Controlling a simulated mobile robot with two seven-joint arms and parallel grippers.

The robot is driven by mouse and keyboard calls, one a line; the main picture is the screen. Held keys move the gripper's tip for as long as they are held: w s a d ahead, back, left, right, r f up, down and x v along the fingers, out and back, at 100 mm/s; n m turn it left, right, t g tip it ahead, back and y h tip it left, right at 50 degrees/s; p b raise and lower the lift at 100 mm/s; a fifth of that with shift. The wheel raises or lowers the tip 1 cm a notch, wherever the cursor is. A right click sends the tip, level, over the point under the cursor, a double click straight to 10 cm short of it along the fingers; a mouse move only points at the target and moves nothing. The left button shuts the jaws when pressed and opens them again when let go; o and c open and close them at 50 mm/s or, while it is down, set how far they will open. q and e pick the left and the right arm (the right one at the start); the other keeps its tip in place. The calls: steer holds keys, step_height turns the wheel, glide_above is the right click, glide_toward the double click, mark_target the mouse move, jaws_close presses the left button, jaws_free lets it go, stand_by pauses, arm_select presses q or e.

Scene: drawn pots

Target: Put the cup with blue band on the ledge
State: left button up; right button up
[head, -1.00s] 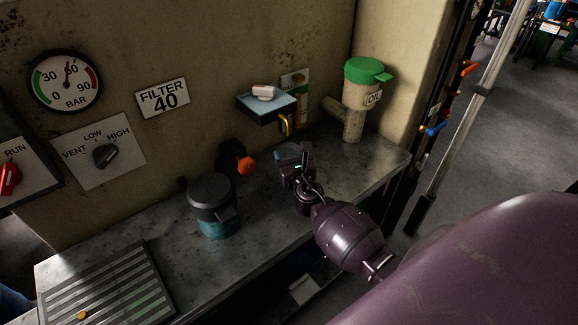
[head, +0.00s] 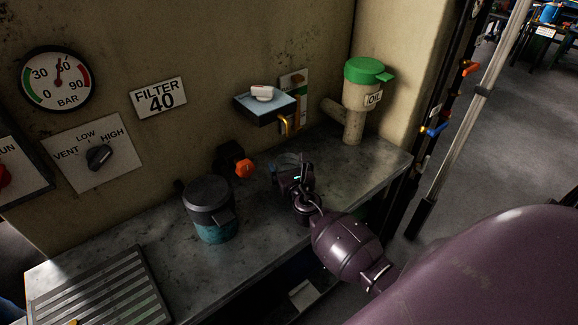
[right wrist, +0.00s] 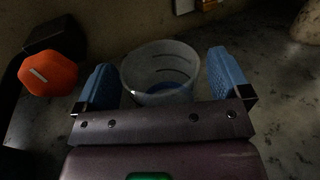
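The cup (right wrist: 161,67) is a translucent, pale round vessel in the right wrist view, with a blue patch low inside it. It stands on the grey bench. My right gripper (right wrist: 163,84) is open, with one blue finger on each side of the cup and small gaps showing. In the head view my right gripper (head: 291,171) is low over the bench and mostly hides the cup. The ledge (head: 265,113) is a small pale-blue-topped shelf on the wall, above and left of my right gripper. My left gripper is not in view.
A pink-white block (head: 262,93) lies on the ledge. An orange knob (head: 244,169) on a black fitting is left of the gripper. A dark lidded pot (head: 210,210) and a ribbed tray (head: 100,292) stand further left. A green-topped oil container (head: 364,88) is at right.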

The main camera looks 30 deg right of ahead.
steer(key=shift+r, duration=0.15)
steer(key=shift+s+a, duration=0.1)
steer(key=shift+s, duration=0.1)
steer(key=v, duration=1.1)
steer(key=shift+s+a+p, duration=0.1)
steer(key=shift+s+p, duration=0.15)
steer(key=shift+p, duration=0.05)
